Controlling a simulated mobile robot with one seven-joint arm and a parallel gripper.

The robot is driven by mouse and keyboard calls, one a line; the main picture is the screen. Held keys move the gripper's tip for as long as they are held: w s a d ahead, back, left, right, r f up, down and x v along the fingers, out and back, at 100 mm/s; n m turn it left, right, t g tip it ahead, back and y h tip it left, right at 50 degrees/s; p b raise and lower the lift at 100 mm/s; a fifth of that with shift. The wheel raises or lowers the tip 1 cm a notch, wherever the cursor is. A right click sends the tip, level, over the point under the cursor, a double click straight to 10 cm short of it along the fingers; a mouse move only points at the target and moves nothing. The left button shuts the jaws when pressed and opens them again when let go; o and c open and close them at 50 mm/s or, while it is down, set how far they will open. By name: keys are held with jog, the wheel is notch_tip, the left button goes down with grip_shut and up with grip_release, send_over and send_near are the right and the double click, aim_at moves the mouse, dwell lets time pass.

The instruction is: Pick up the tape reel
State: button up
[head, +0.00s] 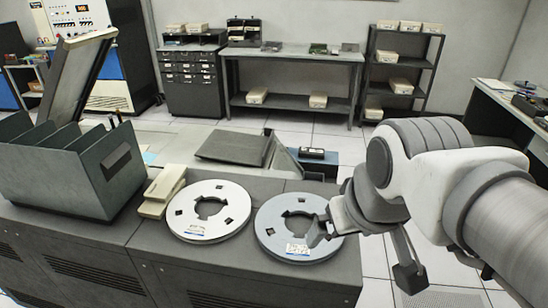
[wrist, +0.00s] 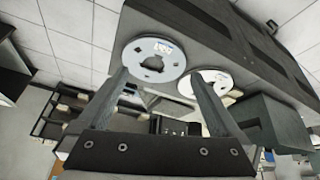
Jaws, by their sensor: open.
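Two flat tape reels lie side by side on the dark grey cabinet top. The right one (head: 268,237) is pale grey with a small label at its front, and the left one (head: 208,227) is whiter. In the wrist view, which is upside down, the nearer grey reel (wrist: 153,50) shows between the fingertips and the white reel (wrist: 219,79) behind the right finger. My gripper (head: 319,232) is open and empty at the right reel's right edge, covering part of it. Whether a finger touches the reel I cannot tell.
A grey divided bin (head: 60,168) stands at the left of the cabinet, with beige boxes (head: 160,194) between it and the reels. A dark sloped panel (head: 232,147) and a small black item (head: 311,153) are behind the reels. Open floor lies beyond.

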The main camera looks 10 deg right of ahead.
jog(key=w+f+n+g, duration=0.2)
jog(key=w+n+g, duration=0.1)
jog(key=w+n, duration=0.55)
jog(key=n+g, duration=0.2)
jog(key=n, duration=0.4)
send_near(298, 249)
jog(key=f, duration=0.3)
jog(key=shift+w+a, duration=0.1)
jog(key=shift+a, duration=0.25)
jog(key=shift+d+f, duration=0.2)
jog(key=shift+f, duration=1.2)
jog(key=shift+d+f, duration=0.15)
jog(key=shift+f, duration=1.25)
jog(key=shift+r, duration=0.1)
grip_shut()
